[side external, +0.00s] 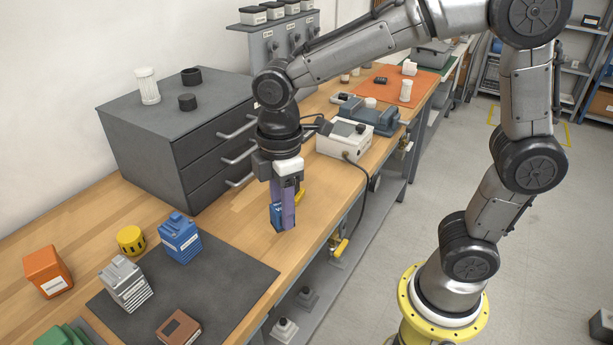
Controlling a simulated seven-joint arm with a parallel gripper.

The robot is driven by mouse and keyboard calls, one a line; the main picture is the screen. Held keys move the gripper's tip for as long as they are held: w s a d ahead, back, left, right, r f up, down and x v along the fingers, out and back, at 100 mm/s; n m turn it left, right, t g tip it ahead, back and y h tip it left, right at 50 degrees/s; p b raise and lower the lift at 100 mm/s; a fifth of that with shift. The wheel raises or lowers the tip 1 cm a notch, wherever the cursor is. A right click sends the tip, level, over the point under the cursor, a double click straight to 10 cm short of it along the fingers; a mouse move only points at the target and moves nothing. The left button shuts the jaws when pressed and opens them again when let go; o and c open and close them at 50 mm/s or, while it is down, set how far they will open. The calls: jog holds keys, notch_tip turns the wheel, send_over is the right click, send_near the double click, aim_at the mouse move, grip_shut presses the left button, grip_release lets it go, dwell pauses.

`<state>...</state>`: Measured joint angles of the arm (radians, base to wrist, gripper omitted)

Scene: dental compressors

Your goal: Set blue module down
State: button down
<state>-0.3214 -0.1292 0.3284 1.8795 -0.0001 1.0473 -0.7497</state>
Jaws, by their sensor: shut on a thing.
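My gripper (284,207) is shut on a blue module (277,217), near the middle of the side external view. The fingers cover much of this module, and it hangs upright over or close to the wooden bench. I cannot tell whether its underside touches the wood. A second blue module (179,238) with a white label stands on the dark mat (235,283), to the left of my gripper.
On the left are a grey module (124,284), orange box (48,271), yellow cylinder (131,240), brown block (179,328) and green part (62,336). A drawer cabinet (165,115) stands behind. A white device (344,139) sits right of my gripper. The mat's right part is bare.

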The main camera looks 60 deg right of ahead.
jog(key=w+d+f+m, duration=0.15)
jog(key=d+m, duration=1.05)
jog(key=d, duration=1.6)
jog(key=w+d+f, duration=0.2)
jog(key=w+f, duration=0.1)
jog(key=w, duration=0.1)
jog(key=w+d+f, duration=0.2)
jog(key=w+f, duration=0.1)
jog(key=w, duration=0.1)
jog(key=w+d+f, duration=0.2)
jog(key=w, duration=0.2)
jog(key=shift+w+d+f, duration=0.1)
jog(key=shift+w+f, duration=0.05)
jog(key=shift+f, duration=0.25)
jog(key=shift+w+d+f, duration=0.1)
jog(key=shift+w+f, duration=0.05)
jog(key=shift+f, duration=1.65)
jog(key=shift+f, duration=0.1)
jog(key=c, duration=0.5)
grip_release()
